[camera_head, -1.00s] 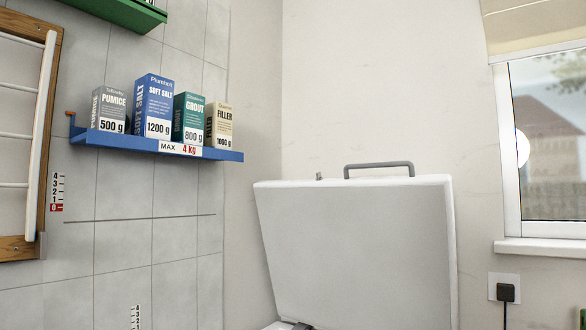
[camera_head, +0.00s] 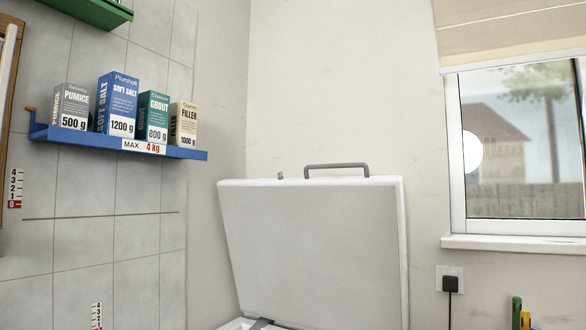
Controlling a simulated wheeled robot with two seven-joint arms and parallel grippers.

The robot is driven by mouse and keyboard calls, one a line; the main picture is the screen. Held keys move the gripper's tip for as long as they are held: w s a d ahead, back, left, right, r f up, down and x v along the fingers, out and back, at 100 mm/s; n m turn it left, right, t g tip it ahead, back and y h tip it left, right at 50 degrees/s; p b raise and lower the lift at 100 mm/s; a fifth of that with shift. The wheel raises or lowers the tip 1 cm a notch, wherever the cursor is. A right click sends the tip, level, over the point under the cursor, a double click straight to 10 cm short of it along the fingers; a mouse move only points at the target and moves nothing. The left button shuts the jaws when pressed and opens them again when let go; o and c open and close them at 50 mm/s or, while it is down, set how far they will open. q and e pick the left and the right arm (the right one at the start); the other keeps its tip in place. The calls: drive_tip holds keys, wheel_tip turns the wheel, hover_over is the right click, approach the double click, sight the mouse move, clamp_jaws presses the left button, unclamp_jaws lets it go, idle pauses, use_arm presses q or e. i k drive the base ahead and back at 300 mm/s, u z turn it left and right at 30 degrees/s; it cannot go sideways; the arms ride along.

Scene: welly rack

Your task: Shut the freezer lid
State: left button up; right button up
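The white freezer lid (camera_head: 315,250) stands raised and tilted back in the lower middle of the head view. A grey bar handle (camera_head: 337,167) is on its top edge. A small part of the freezer body (camera_head: 238,324) shows at the bottom edge, with a dark hinge or stay (camera_head: 262,324) by the lid's lower left. The rest of the freezer is below the picture. Neither of my grippers is in view.
A blue shelf (camera_head: 75,138) marked MAX 4 kg holds several boxes on the tiled left wall. A window (camera_head: 520,150) is at right, with a plugged-in socket (camera_head: 450,280) below it. Coloured upright items (camera_head: 518,314) show at the bottom right.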

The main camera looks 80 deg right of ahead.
sight(324, 253)
drive_tip(key=k, duration=0.55)
drive_tip(key=z, duration=1)
